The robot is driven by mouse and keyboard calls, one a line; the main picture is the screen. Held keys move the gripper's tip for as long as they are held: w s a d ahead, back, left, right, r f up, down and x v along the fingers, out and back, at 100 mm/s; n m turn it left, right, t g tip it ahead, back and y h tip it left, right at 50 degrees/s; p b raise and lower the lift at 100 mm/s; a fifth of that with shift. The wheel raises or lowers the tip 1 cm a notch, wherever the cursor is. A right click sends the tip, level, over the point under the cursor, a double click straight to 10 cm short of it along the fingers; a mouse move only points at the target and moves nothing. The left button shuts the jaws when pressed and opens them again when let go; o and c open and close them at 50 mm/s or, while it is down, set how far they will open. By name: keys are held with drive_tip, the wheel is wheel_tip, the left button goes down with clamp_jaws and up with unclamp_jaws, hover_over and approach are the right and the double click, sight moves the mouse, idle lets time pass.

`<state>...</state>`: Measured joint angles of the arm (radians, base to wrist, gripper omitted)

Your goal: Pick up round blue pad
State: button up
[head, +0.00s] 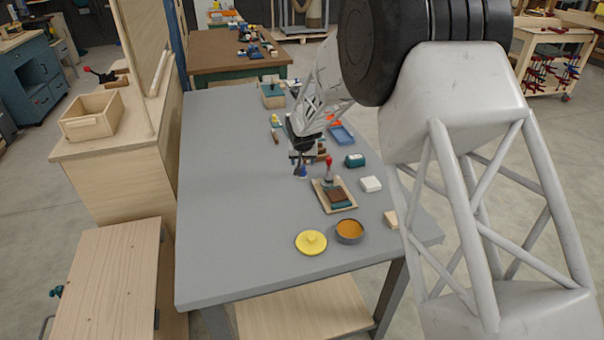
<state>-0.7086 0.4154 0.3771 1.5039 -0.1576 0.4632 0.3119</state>
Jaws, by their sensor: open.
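My gripper (299,168) is far down the grey table, low over its middle, pointing down. It is small in the head view, and its open jaws show no clear grip on anything. A small blue thing (303,172) shows right at the fingertips; it may be the round blue pad, but its shape is too small to tell. I cannot tell whether the fingers touch it. My arm covers part of the table's right side.
Near the gripper are a wooden tray (322,196) with a red-knobbed tool and brown block, a white block (371,184), a teal box (355,160) and a blue tray (341,134). A yellow lid (311,242) and orange-filled bowl (349,232) stand closer. The table's left side is clear.

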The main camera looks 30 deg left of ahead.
drive_tip(key=shift+x, duration=2.45)
drive_tip(key=shift+s+f, duration=0.1)
drive_tip(key=c, duration=1)
drive_tip(key=shift+r, duration=1.55)
drive_tip(key=shift+s+d+r, duration=0.1)
drive_tip(key=shift+s+r, duration=0.05)
drive_tip(key=shift+r, duration=0.15)
drive_tip(key=s+d, duration=0.3)
drive_tip(key=s, duration=0.1)
drive_tip(key=s+d+r, duration=0.1)
drive_tip(key=s+d, duration=0.2)
drive_tip(key=s, duration=0.1)
drive_tip(key=s+d, duration=0.3)
drive_tip(key=s, duration=0.1)
drive_tip(key=shift+d+r, duration=0.15)
drive_tip(key=shift+d, duration=0.25)
